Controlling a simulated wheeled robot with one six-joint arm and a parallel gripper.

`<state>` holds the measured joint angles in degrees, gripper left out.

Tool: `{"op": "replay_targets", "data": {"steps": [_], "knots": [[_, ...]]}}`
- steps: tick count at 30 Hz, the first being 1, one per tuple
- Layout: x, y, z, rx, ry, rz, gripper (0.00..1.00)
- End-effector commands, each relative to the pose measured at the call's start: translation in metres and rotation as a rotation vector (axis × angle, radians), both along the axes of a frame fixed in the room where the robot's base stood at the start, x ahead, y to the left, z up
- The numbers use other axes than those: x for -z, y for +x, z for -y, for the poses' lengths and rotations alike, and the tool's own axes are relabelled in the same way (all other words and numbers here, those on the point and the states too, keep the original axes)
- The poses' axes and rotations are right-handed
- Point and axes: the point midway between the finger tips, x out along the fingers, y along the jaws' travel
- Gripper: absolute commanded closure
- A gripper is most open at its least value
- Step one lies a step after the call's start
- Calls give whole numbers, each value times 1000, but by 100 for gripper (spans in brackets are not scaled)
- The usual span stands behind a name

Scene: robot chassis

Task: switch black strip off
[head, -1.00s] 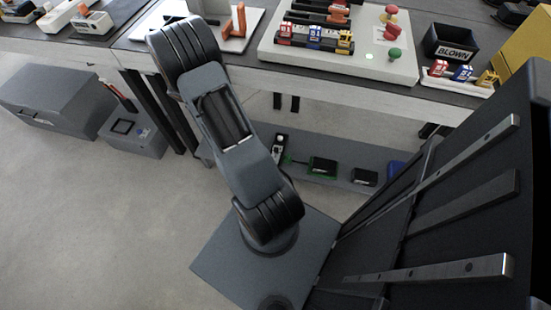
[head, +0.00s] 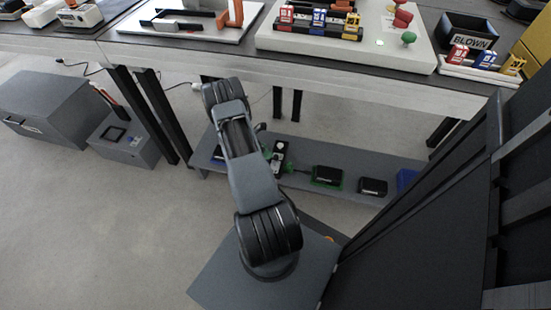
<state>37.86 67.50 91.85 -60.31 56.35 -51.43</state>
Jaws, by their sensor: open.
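A narrow black strip (head: 279,158) with pale socket-like faces lies on the low grey shelf under the bench, just right of my arm. It is small, and the state of its switch cannot be made out. My arm rises from the base and leans toward the shelf, and its upper end is in front of the shelf's left part. My gripper is not clearly visible; it seems hidden behind my own arm links.
The low shelf (head: 345,200) also holds a black box with green edges (head: 327,176), a smaller black box (head: 373,187) and a blue item (head: 406,179). The workbench edge (head: 300,62) overhangs the shelf. Dark bench legs (head: 163,115) stand left. Grey boxes (head: 45,110) sit on the floor.

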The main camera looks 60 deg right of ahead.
Motion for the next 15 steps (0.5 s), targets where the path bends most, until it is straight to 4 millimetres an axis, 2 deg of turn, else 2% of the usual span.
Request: {"op": "replay_targets", "data": {"steps": [1,6,15], "knots": [[10,-7,4,3,2,-1,46],[27,-22,16,2,1,0,46],[40,-36,27,1,0,1,46]]}}
